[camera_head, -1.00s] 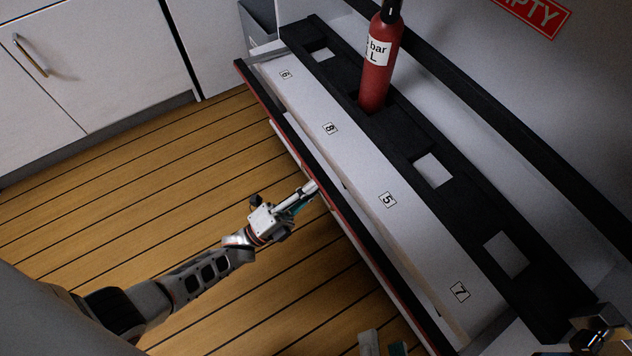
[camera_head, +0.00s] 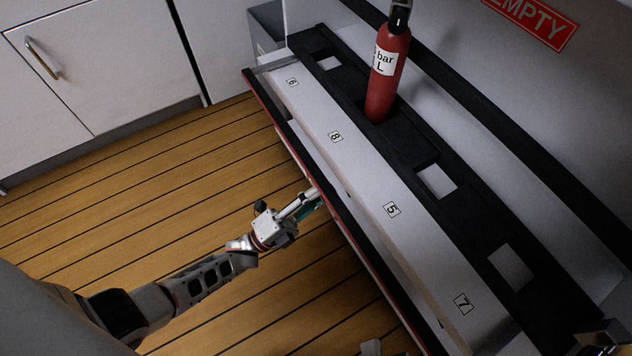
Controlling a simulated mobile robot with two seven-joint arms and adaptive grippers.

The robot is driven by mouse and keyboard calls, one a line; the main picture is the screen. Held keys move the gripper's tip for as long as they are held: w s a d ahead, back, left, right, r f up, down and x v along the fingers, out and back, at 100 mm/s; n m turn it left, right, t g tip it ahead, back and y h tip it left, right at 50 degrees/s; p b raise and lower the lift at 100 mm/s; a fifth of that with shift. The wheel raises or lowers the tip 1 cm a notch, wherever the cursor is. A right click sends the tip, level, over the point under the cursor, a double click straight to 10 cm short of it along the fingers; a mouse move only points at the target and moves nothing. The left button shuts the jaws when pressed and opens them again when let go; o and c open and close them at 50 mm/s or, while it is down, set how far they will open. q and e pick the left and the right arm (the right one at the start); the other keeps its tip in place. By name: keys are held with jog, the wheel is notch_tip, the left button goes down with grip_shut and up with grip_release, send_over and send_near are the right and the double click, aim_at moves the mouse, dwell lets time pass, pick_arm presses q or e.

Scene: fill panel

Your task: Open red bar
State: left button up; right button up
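The red bar (camera_head: 283,134) is a long, thin, dark red-edged strip along the front of the white and black bottle rack. It runs from the upper left to the lower middle of the head view. My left gripper (camera_head: 312,199) is at the bar's outer side, about midway along it, with its fingertips at or very near the edge. Whether the fingers are closed around the bar is hidden. A small pale piece at the bottom edge, seemingly a fingertip of my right gripper (camera_head: 371,347), shows; the rest is out of frame.
A red cylinder (camera_head: 386,75) stands in a slot of the black rack board (camera_head: 409,147); other slots are empty. Numbered labels mark the white ledge (camera_head: 360,172). A metallic fitting (camera_head: 603,340) is at the lower right. White cabinets (camera_head: 100,60) stand upper left; the wooden floor (camera_head: 150,200) is clear.

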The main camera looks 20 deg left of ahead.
pick_arm(q)
jog(key=v, duration=1.2)
